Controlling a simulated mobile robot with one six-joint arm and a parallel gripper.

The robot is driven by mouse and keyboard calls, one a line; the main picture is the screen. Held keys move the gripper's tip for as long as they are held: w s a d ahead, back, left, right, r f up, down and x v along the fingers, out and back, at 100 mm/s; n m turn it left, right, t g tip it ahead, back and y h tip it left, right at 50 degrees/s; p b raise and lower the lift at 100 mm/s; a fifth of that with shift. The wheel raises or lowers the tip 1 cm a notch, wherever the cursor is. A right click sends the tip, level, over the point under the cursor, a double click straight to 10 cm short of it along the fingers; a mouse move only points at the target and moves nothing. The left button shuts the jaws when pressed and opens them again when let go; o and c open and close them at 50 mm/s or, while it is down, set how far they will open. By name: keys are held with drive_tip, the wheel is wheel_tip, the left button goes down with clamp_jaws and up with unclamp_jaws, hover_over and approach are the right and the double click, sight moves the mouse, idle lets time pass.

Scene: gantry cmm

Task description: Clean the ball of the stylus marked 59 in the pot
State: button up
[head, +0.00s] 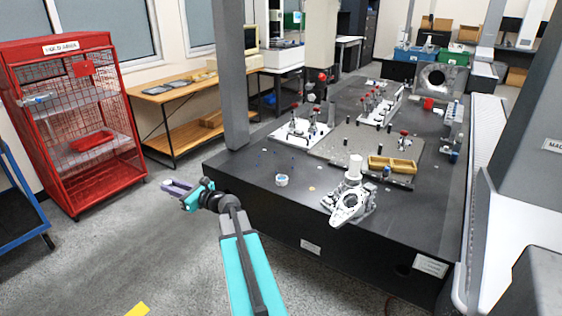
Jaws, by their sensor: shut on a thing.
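My gripper (176,187) is at the left, off the near left edge of the dark table, above the grey floor. Several probe-like pieces with red tops stand on a white plate (283,134) and a second white rack (372,121). No number 59 is readable, so I cannot tell which stylus is marked so.
The dark table (248,167) also bears a white probe-head device (350,203), a yellow tray (391,165) and a large grey bored block (446,78). A grey column (231,75) rises at its left. A red cage (75,120) stands far left. The floor between is clear.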

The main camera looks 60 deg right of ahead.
drive_tip(key=s+d+f+m+h+b, duration=0.1)
drive_tip(key=s+d+m+h, duration=0.25)
drive_tip(key=d, duration=0.75)
drive_tip(key=s+d+m+h+b, duration=0.15)
drive_tip(key=d+h, duration=0.35)
drive_tip(key=d, duration=0.7)
drive_tip(key=s+d+f+m+g+h+b, duration=0.1)
drive_tip(key=s+d+m+g+h, duration=0.1)
drive_tip(key=s+d, duration=0.5)
drive_tip(key=s+d+f+m+g+h+b, duration=0.1)
drive_tip(key=s+d+m+g+h, duration=0.2)
drive_tip(key=s+d, duration=0.4)
drive_tip(key=d+h, duration=0.1)
drive_tip(key=d, duration=0.5)
drive_tip(key=shift+s+m+h, duration=0.3)
drive_tip(key=shift+h, duration=0.05)
drive_tip(key=shift+f+b, duration=0.2)
drive_tip(key=shift+b, duration=0.1)
drive_tip(key=b, duration=0.5)
hover_over(282, 182)
drive_tip(key=shift+w+d+f, duration=0.1)
drive_tip(key=shift+d+f, duration=0.1)
drive_tip(key=shift+f, duration=1.35)
drive_tip(key=shift+w+d+f, duration=0.1)
drive_tip(key=shift+d+f, duration=0.1)
drive_tip(key=shift+f, duration=1.3)
drive_tip(key=shift+f+b, duration=0.3)
drive_tip(key=shift+b, duration=0.3)
